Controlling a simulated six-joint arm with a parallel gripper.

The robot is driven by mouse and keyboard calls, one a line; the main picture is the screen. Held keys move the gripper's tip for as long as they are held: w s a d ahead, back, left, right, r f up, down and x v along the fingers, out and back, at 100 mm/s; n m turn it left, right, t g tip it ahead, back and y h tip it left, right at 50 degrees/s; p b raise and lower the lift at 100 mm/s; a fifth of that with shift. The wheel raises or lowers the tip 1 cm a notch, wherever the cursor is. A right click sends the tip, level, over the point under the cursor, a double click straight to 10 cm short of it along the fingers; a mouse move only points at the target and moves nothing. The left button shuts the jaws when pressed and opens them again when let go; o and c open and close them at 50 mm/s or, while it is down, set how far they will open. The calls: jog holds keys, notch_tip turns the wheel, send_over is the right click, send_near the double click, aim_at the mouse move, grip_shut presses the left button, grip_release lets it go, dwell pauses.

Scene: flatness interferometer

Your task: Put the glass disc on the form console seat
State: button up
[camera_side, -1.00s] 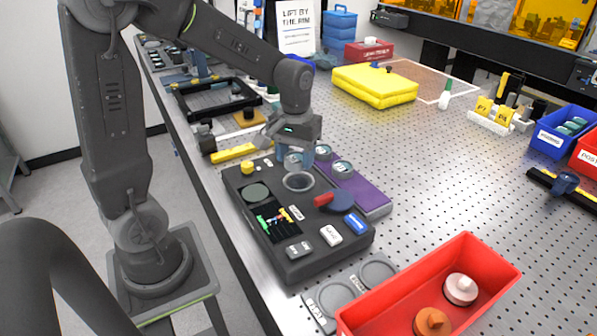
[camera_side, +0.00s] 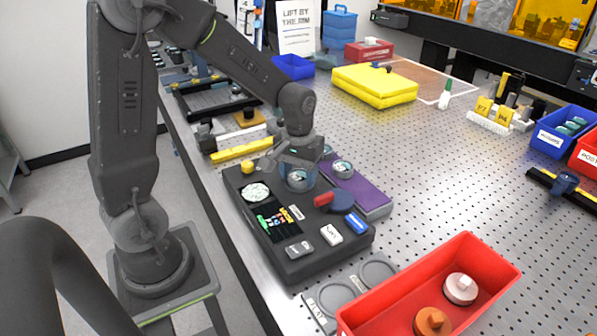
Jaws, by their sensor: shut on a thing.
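The form console (camera_side: 272,238) is a dark grey box with a screen, buttons and a round display (camera_side: 256,191) that shows a pale patterned picture. My gripper (camera_side: 298,170) is shut on the glass disc (camera_side: 299,181), a small pale, shiny round. It holds the disc from above at the round seat near the console's far right edge. The disc covers the seat's middle. I cannot tell whether it touches the seat or is just above it.
A red tray (camera_side: 497,279) with two knobbed pieces stands in front. A yellow block (camera_side: 376,84) lies behind.

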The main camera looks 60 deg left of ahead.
aim_at(298, 175)
jog(key=shift+s+f, duration=0.15)
jog(key=shift+f, duration=0.45)
jog(key=o, duration=0.9)
jog(key=shift+o, duration=0.2)
jog(key=shift+a+r, duration=0.1)
notch_tip(298, 175, up, 13)
jog(key=s+d+r+m+t, duration=0.1)
jog(key=s+d+m+t, duration=0.4)
jog(key=s+d, duration=0.4)
jog(key=s+m, duration=0.1)
jog(key=s, duration=0.2)
jog(key=shift+s+r+m+t, duration=0.3)
jog(key=shift+s+r+m, duration=0.1)
